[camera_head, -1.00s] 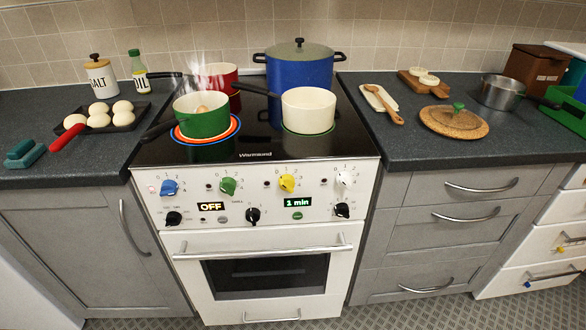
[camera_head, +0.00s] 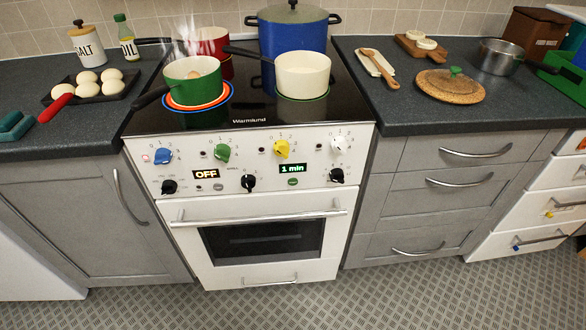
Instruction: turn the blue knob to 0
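The blue knob (camera_head: 163,156) is at the far left of the upper knob row on the white stove front (camera_head: 262,215). A small red light (camera_head: 145,158) glows to its left. The knob's exact setting is too small to read. A green pot (camera_head: 194,84) with something brownish in it steams on the front left burner, which has a glowing orange-red ring (camera_head: 232,92). Neither of my grippers is in view.
Green (camera_head: 222,152), yellow (camera_head: 282,149) and white (camera_head: 337,145) knobs sit to the right of the blue one. Black knobs and displays reading "OFF" and "1 min" are below. A cream pan (camera_head: 303,70) stands front right. The pot's dark handle (camera_head: 150,97) juts left. The floor in front is clear.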

